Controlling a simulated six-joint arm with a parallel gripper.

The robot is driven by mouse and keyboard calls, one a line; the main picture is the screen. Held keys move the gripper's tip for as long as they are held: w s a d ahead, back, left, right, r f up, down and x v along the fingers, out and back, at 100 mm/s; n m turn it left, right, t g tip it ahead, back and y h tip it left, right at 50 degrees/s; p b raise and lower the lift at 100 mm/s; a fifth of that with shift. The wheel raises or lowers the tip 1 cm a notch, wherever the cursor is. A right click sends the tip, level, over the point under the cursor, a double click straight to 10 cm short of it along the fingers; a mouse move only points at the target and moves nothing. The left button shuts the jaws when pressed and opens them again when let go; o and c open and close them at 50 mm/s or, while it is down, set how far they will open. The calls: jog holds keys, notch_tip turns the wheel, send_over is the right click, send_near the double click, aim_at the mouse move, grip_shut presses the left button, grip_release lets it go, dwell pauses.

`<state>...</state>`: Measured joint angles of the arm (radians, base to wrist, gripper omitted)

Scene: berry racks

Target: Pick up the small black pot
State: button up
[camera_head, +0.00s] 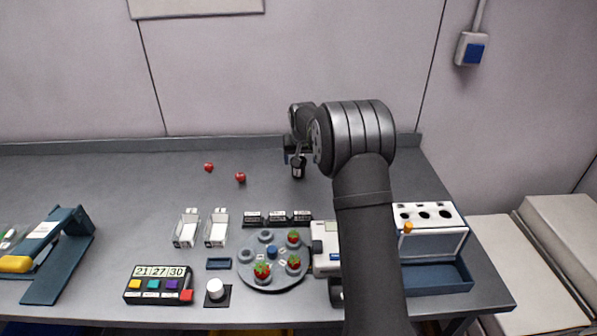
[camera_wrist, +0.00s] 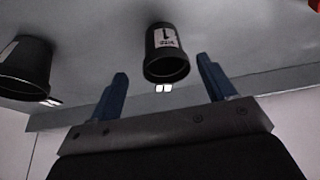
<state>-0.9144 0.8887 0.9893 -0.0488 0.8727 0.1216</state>
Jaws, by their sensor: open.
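A small black pot (camera_wrist: 165,40) with a white label marked 1 shows in the middle of the wrist view. It lies between the lines of my gripper's two blue fingers, near their tips. My gripper (camera_wrist: 162,66) is open, with a gap on each side of the pot; nothing is held. A second black pot (camera_wrist: 24,62) stands at the left of the wrist view, outside the fingers. In the head view one black pot (camera_head: 298,170) shows at the back of the table, just below my gripper (camera_head: 294,153). My arm likely hides the other pot there.
Two red berries (camera_head: 240,177) lie left of the pot on the grey table (camera_head: 110,185). The back left is clear.

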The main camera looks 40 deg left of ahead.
jog(key=x, duration=0.5)
jog(key=shift+s+a, duration=0.15)
jog(key=shift+a, duration=0.15)
jog(key=c, duration=1.1)
